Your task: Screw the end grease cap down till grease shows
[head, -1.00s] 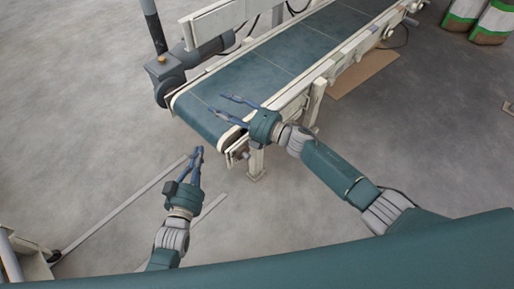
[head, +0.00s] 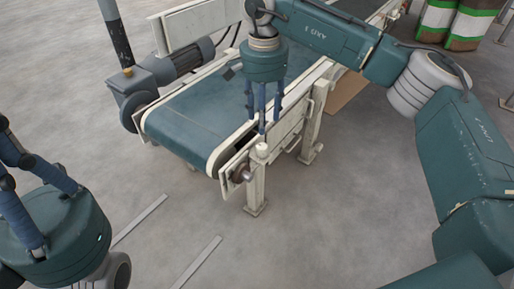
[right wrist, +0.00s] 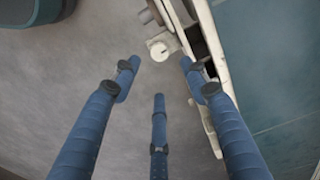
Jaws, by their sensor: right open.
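A small round cream cap (head: 262,149), which looks like the end grease cap, sits at the near end of the conveyor frame, beside the end shaft (head: 241,174). In the right wrist view the cap (right wrist: 161,48) shows just beyond the fingertips, with a small dark spot on its face. I cannot make out any grease. My right gripper (head: 262,124) points down above the cap; its three fingers (right wrist: 159,76) are spread, empty and apart from it. My left gripper (head: 12,150) is at the lower left, far from the cap, its fingertips partly cut off by the frame edge.
The conveyor's green belt (head: 190,118) and cream side rail (head: 292,97) run close beside my right fingers. A grey motor (head: 178,66) stands at the belt's far side. A support leg (head: 315,125) stands right of the cap.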

